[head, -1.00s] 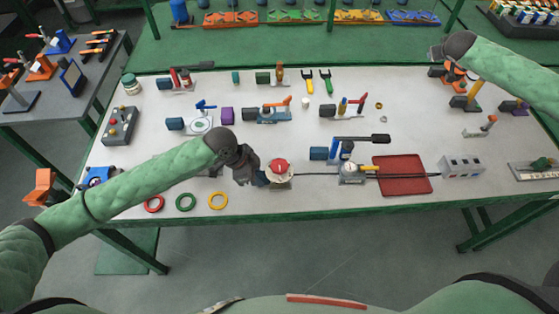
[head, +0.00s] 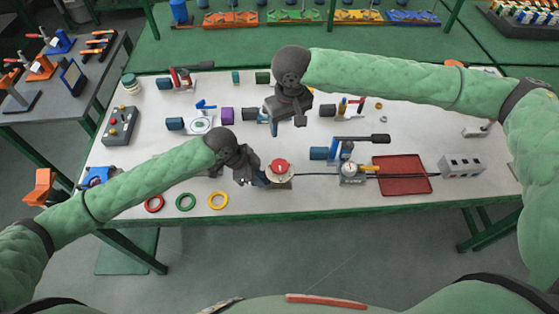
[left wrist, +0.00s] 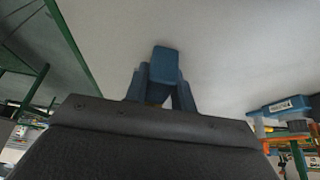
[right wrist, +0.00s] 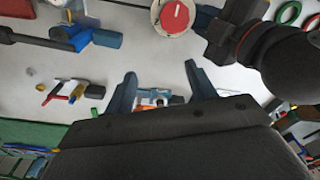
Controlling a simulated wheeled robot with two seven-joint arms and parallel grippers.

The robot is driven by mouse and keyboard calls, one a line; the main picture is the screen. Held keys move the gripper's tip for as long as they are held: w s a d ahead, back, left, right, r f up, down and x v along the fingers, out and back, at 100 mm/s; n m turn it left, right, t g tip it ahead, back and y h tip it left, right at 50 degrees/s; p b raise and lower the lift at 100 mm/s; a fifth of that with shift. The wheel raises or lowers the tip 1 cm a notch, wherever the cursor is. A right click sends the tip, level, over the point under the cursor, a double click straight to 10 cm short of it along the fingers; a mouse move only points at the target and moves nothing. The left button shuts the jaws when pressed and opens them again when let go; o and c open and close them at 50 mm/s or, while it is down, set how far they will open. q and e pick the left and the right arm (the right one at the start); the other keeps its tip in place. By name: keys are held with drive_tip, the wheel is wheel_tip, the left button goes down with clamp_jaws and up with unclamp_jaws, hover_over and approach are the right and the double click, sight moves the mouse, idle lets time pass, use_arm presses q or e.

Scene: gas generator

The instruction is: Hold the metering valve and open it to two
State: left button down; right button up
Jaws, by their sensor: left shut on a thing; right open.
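What looks like the metering valve (head: 280,168) is a red knob on a pale round base near the table's front edge. It shows at the top of the right wrist view (right wrist: 174,18). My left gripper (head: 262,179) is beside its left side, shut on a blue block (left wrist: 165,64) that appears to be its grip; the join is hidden. My right gripper (head: 287,122) is open and empty, above the table behind the knob. In the right wrist view its fingers (right wrist: 160,72) are apart, with an orange-handled fitting (right wrist: 158,97) beyond them. I cannot read the knob's setting.
A black cable runs right from the knob, past a gauge fixture (head: 350,172) and a red tray (head: 402,187), to a grey box (head: 461,166). Several valve fittings stand at the back.

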sight(279, 165)
drive_tip(key=s+a, duration=0.2)
drive_tip(key=s, duration=0.2)
drive_tip(key=shift+n+g, duration=0.3)
drive_tip(key=shift+n, duration=0.1)
wheel_tip(279, 165, down, 11)
drive_tip(key=shift+s+f, duration=0.1)
drive_tip(key=shift+f, duration=0.05)
drive_tip(key=shift+c, duration=0.3)
drive_tip(key=c, duration=0.7)
